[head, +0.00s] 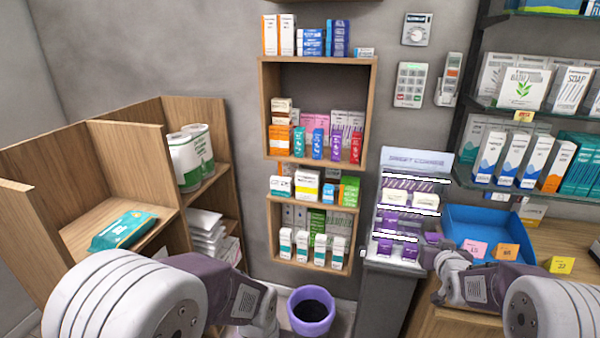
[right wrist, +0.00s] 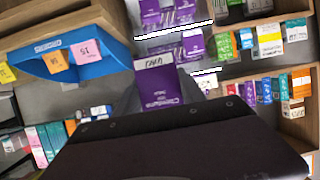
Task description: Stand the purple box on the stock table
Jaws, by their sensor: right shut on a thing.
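My right gripper (right wrist: 160,105) is shut on a purple box (right wrist: 161,88) with a white label strip, which stands up beyond the dark gripper body in the right wrist view. In the head view the right arm reaches in from the right, and the wrist is in front of the display stand; the fingers are hard to make out there. My left arm comes in at lower left in the head view, its gripper out of sight. A wooden counter (head: 572,243) stands at the right; I cannot tell whether it is the stock table.
A display stand (head: 415,160) holds more purple boxes. A blue tray (head: 490,222) with price cards sits on the counter to its right. Wall shelves (head: 262,105) hold several boxes. A purple bin (head: 311,318) stands on the floor. Wooden shelving (head: 140,150) fills the left.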

